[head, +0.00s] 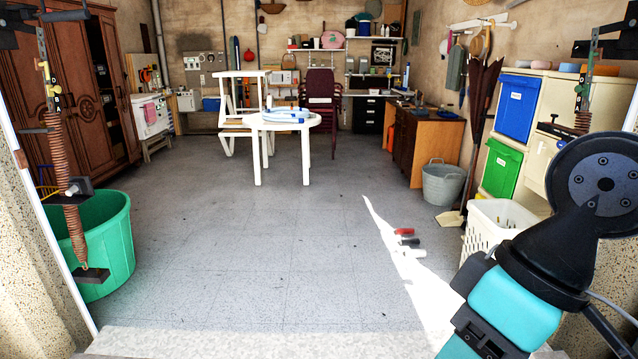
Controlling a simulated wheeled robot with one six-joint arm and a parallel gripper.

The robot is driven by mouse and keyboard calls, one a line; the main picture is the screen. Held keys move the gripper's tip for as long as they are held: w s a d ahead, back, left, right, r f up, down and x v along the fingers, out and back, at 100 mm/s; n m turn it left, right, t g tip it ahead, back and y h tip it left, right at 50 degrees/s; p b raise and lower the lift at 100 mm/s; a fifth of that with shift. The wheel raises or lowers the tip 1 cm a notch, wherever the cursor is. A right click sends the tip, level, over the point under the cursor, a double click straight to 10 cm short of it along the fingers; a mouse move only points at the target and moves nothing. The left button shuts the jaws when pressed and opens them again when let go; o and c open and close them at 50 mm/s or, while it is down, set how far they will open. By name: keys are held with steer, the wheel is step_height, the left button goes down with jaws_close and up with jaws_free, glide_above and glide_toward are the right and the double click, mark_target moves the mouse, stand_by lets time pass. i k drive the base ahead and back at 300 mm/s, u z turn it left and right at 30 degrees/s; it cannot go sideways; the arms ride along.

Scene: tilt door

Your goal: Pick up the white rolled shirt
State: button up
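A small white roll (416,252), which looks like the white rolled shirt, lies on the grey floor right of centre, at the sunlit patch. A dark roll (408,241) and a red roll (404,231) lie just behind it in a short row. The white roll is small and pale against the bright floor, so its outline is hard to make out. My arm, black and teal, fills the lower right corner, nearer to the camera than the rolls. The fingertips of my gripper do not show.
A white laundry basket (492,226) stands right of the rolls, a grey metal bucket (442,185) behind. A green tub (108,245) stands at the left by the door frame. A white table (285,124) stands farther back. The middle floor is clear.

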mark_target(411, 253)
steer(key=u, duration=0.2)
steer(key=i, duration=2.05)
steer(key=z, duration=0.2)
steer(key=i, duration=2.05)
steer(key=z, duration=0.85)
steer(key=i, duration=1.45)
steer(key=z, duration=0.5)
